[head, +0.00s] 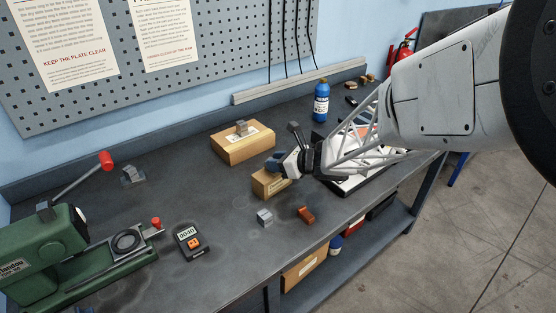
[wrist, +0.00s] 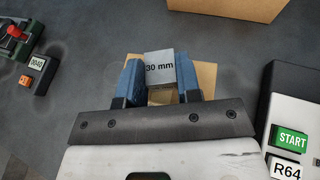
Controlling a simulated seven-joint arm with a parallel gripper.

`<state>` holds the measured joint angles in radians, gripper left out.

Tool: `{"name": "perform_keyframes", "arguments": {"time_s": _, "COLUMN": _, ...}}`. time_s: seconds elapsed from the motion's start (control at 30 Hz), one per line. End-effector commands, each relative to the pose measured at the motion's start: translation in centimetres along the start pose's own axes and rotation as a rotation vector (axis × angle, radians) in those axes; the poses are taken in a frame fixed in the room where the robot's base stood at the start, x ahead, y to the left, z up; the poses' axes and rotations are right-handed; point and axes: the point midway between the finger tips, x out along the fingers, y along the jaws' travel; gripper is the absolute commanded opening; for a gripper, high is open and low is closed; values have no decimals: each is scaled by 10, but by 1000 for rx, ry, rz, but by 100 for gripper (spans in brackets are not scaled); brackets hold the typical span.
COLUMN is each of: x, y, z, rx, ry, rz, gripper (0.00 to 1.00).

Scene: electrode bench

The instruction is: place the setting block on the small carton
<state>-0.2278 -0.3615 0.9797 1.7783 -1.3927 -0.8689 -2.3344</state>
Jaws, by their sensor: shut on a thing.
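My gripper (wrist: 158,80) has blue fingers shut on the grey setting block (wrist: 160,60), marked "30 mm". The small carton (wrist: 207,78) shows behind and below the block in the wrist view, to both sides of the fingers. In the head view, my gripper (head: 275,163) is right at the top of the small carton (head: 264,186) near the bench's middle, and the held block is hidden there. I cannot tell whether the block touches the carton's top.
A larger carton (head: 233,150) with a grey block on top stands behind. A loose grey block (head: 264,217), a red-brown block (head: 306,215) and a timer (head: 189,242) lie in front. A white device with a START button (wrist: 290,110) is close on the right. A blue bottle (head: 321,102) stands farther back.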

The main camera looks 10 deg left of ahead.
Motion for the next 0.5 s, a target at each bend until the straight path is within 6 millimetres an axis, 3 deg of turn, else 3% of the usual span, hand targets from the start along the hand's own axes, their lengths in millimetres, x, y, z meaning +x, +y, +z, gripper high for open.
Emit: {"name": "perform_keyframes", "arguments": {"time_s": 0.5, "x": 3, "y": 0, "z": -7, "rx": 0, "ry": 0, "rz": 0, "gripper": 1}}
